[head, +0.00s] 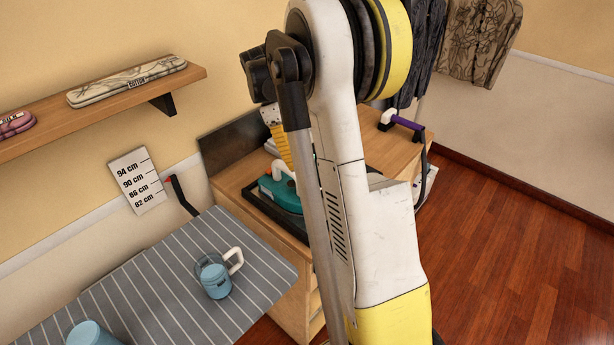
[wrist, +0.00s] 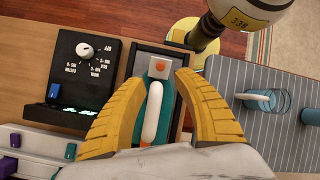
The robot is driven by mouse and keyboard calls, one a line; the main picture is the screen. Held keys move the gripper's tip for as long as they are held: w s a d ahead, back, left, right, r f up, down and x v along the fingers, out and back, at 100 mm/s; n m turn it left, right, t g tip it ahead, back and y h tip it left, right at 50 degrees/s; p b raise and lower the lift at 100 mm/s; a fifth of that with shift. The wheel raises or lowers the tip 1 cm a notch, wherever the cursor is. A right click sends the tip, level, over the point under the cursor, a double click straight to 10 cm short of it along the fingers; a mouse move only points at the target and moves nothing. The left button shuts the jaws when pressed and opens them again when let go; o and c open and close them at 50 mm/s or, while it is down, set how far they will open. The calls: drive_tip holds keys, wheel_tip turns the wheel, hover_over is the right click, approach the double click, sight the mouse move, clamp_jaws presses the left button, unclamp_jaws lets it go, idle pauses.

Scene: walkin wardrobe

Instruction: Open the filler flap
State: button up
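A teal iron with a white handle (wrist: 153,112) lies on a dark tray (wrist: 142,66) in the wrist view. A pale grey plate with an orange spot (wrist: 160,66) is at the iron's far end; it may be the filler flap, and I cannot tell if it is shut. In the head view the teal iron (head: 280,192) is on the wooden cabinet, partly hidden by my arm. My gripper (wrist: 161,78) is open, its yellow fingers on either side of the handle. It holds nothing visible. Whether the fingers touch the iron is unclear.
A black control box with a white dial (wrist: 84,50) stands left of the iron. A white device with purple and green buttons (wrist: 40,150) is at lower left. A striped ironing board (head: 150,275) bears a blue jug (head: 213,278). Open wooden floor (head: 520,250) lies at right.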

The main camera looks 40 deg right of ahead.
drive_tip(key=v, duration=0.5)
